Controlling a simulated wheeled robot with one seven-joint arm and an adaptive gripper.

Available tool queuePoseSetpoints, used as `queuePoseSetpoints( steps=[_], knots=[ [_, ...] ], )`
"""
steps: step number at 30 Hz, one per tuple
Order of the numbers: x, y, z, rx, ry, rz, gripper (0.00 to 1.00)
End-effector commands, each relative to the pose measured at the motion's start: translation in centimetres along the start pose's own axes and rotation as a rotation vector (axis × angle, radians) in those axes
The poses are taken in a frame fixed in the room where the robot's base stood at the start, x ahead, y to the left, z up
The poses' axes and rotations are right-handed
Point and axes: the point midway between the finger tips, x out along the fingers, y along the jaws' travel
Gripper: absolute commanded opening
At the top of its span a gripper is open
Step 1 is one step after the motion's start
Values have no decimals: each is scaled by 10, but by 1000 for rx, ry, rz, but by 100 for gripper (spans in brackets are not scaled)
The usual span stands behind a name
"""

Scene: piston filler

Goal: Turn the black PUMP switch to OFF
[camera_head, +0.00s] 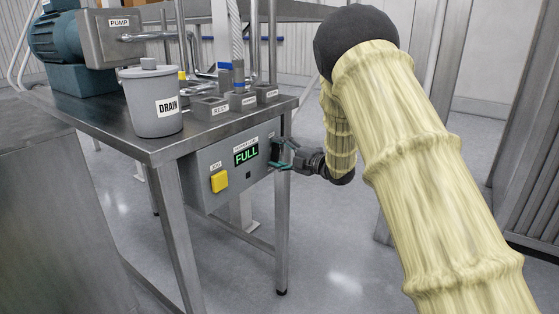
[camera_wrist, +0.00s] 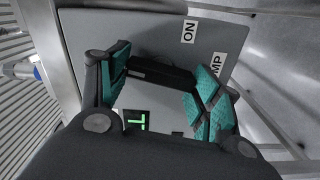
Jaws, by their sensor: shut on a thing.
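The black PUMP switch (camera_wrist: 160,72) is a dark bar-shaped handle on the grey control box (camera_wrist: 140,25). In the wrist view it lies crosswise between the teal pads of my gripper (camera_wrist: 160,84), which is shut on it. An ON label (camera_wrist: 188,32) and a partly covered PUMP label (camera_wrist: 216,66) are near it; no OFF label is visible. In the head view my gripper (camera_head: 281,155) is at the right end of the control box (camera_head: 209,163), and its fingers largely hide the switch.
The box also carries a green FULL display (camera_head: 246,154) and a yellow button (camera_head: 219,182). Open floor (camera_head: 345,240) lies right of the table.

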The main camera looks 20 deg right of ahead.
Motion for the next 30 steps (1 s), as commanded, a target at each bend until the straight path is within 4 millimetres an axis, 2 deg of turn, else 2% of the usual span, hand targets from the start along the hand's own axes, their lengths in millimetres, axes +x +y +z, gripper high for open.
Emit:
queuePoseSetpoints(
  steps=[12,29,30],
  knots=[
    [1,0,0,-191,0,3,40],
    [0,1,0,-218,0,2,40],
    [0,0,0,-218,0,1,70]
  ],
)
